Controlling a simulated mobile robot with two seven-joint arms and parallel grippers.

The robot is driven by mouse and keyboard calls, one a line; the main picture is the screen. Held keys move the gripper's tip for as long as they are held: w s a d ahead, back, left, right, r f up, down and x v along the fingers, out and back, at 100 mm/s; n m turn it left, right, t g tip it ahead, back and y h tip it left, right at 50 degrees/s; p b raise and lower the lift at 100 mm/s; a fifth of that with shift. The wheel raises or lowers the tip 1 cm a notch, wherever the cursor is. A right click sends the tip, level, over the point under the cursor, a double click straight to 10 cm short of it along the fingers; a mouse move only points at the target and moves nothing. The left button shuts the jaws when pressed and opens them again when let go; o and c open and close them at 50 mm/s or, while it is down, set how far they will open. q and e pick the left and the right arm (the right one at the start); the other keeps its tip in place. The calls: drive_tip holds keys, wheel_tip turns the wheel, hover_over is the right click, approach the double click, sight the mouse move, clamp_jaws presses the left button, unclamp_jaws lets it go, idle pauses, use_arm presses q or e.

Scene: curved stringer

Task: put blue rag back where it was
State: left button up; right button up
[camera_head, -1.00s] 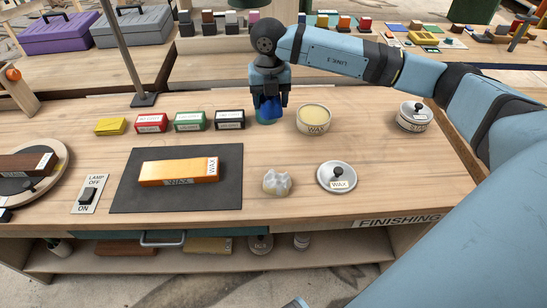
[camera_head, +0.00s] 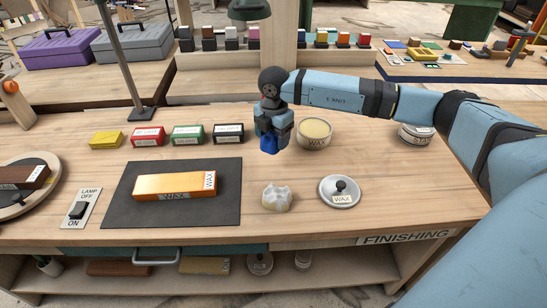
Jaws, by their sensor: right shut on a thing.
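The blue rag (camera_head: 269,144) shows as a small crumpled patch under my right gripper (camera_head: 270,138). The gripper is shut on it, and its fingers hide most of the cloth. The rag is left of the open wax tin (camera_head: 314,134) and right of the black box (camera_head: 229,133). I cannot tell for sure whether it clears the wooden bench top. My left gripper is not in view.
A wax-labelled orange block (camera_head: 172,186) lies on a dark mat (camera_head: 120,206). A white crumpled cloth (camera_head: 277,197) and a wax lid (camera_head: 340,191) lie in front of the gripper. A lidded tin (camera_head: 416,134) stands at right. Bare bench lies between these.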

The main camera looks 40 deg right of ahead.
sight(273, 164)
wheel_tip(273, 164, down, 8)
drive_tip(key=shift+r, duration=0.1)
idle(0.4)
drive_tip(key=shift+b, duration=0.3)
drive_tip(key=o, duration=0.9)
drive_tip(key=shift+c, duration=0.2)
wheel_tip(273, 164, up, 12)
drive_tip(key=shift+r+p, duration=0.1)
drive_tip(key=shift+p, duration=0.3)
drive_tip(key=shift+s, duration=0.1)
